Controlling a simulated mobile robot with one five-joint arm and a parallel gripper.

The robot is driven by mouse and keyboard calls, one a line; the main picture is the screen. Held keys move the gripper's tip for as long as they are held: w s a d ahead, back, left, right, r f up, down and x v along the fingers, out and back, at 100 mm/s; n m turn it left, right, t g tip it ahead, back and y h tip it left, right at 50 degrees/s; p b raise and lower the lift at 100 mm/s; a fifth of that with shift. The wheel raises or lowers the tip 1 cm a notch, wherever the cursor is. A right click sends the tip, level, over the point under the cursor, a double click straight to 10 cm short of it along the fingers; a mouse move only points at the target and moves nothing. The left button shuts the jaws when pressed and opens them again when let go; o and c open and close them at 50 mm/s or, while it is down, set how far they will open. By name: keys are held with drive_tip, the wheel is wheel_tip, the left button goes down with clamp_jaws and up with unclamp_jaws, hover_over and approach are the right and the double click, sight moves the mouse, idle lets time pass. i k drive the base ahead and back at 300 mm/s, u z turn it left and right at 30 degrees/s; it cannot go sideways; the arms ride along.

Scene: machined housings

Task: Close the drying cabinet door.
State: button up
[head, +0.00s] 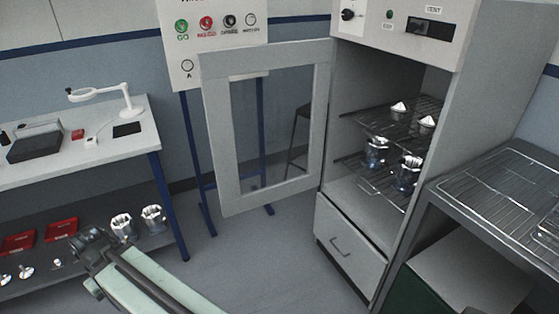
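The drying cabinet (450,110) stands at the right of the head view. Its glazed, grey-framed door (214,135) stands open, swung out to the left of the cabinet opening. Inside, wire shelves (385,183) hold several metal parts, including a shiny housing (408,172). My gripper (92,250) is at the lower left, below and to the left of the door and apart from it. The fingers are small and seen from behind, so I cannot tell whether they are open or shut.
A workbench (140,135) with a magnifier lamp (108,95) and a lower shelf of red trays (62,228) stands at left. A sign board (185,70) on blue posts stands behind the door. A wire-topped table (490,185) is at right. Floor (250,260) before the cabinet is clear.

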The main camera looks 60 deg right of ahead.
sight(215, 66)
drive_tip(key=u, duration=0.2)
drive_tip(key=i, duration=0.8)
drive_tip(key=z, duration=0.2)
drive_tip(key=k, duration=0.85)
drive_tip(key=u, duration=0.15)
drive_tip(key=i, duration=0.95)
drive_tip(key=z, duration=0.1)
